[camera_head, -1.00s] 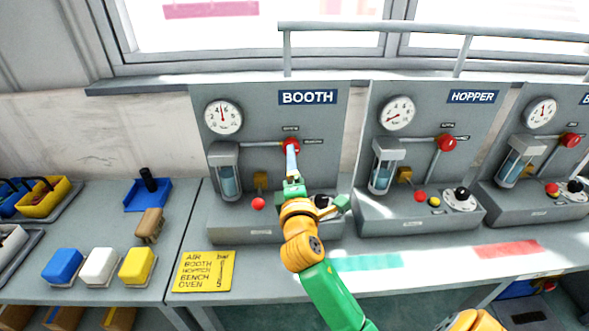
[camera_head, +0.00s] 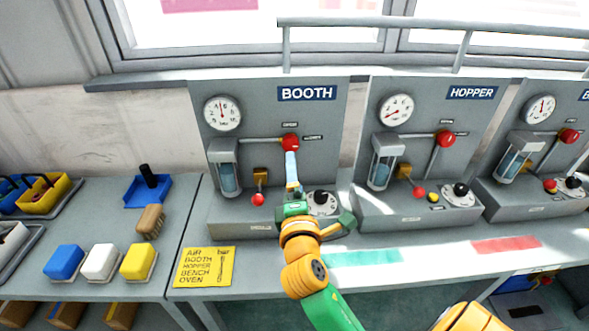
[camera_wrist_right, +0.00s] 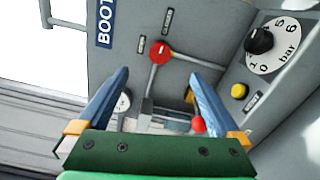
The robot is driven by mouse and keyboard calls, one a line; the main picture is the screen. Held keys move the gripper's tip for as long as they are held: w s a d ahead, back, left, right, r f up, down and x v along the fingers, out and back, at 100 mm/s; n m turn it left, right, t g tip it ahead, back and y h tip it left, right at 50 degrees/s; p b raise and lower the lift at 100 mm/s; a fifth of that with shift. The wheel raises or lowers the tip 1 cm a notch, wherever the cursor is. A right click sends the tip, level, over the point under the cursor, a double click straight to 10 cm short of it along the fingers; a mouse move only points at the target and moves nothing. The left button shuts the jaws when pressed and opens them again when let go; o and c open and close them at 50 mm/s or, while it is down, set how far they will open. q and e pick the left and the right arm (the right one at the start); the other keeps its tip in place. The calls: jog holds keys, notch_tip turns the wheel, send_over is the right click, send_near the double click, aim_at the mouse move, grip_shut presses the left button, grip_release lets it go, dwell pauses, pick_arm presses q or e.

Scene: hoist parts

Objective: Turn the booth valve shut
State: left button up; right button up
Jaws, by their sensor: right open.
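The booth valve is a round red knob (camera_head: 290,142) on a grey pipe, on the panel marked BOOTH (camera_head: 307,93). Small labels sit above it and to its right. My right gripper (camera_head: 291,158) is just below the knob in the head view, its blue fingers seen almost edge-on. In the right wrist view the fingers are spread wide and empty, and the knob (camera_wrist_right: 160,52) shows beyond and between the tips (camera_wrist_right: 157,76), with a visible gap on both sides. The knob's small pale mark is too small to read surely. My left gripper is out of view.
A pressure gauge (camera_head: 222,113) and a sight glass (camera_head: 228,178) stand left of the valve. Below are a small red-ended lever (camera_head: 257,199) and a black dial knob (camera_head: 321,198), close to my gripper. The hopper panel (camera_head: 425,130) stands to the right. A yellow card (camera_head: 205,267) lies in front.

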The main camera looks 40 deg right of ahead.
jog(key=shift+s+a, duration=0.15)
jog(key=shift+s, duration=0.05)
jog(key=s+a+r+p, duration=0.1)
jog(key=s+a+r, duration=0.1)
jog(key=s, duration=0.4)
jog(key=shift+a, duration=0.8)
